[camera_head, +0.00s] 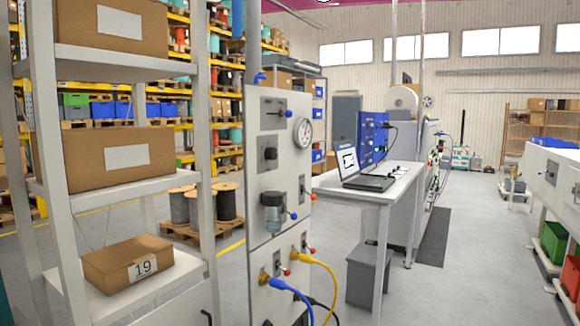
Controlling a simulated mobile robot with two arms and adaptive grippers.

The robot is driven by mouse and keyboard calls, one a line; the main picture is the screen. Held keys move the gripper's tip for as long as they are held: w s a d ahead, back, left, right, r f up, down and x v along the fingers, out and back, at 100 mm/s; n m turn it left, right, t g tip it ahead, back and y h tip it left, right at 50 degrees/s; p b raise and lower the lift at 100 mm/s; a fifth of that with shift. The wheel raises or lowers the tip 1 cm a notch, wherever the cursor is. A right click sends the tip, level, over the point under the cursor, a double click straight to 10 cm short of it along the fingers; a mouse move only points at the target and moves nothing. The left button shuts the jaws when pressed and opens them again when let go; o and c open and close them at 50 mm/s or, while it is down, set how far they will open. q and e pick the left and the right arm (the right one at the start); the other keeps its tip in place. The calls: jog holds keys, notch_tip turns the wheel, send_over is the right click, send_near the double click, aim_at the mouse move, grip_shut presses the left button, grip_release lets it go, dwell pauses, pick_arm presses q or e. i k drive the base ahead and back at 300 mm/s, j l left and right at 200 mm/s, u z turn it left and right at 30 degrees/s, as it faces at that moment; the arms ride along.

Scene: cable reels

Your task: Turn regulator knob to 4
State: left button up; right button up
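A light grey control panel (266,197) stands upright near the middle of the view. A round pressure gauge (303,132) sticks out near its top right. A black knob (270,153) sits on the panel's left part below the gauge; its marks are too small to read, so its setting cannot be told. A regulator or filter unit with a clear bowl (272,214) and a blue-tipped lever is mounted lower down. Small levers with red and blue tips are on the panel. Neither of my grippers shows in this view.
A shelf rack (50,180) with cardboard boxes, one marked 19 (128,263), stands close on the left. Yellow and blue hoses (325,270) hang from the panel's lower front. A table with a laptop (364,172) stands behind, right. Open floor (455,285) lies to the right.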

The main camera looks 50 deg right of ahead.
aim_at(270, 153)
jog(key=z, duration=1.7)
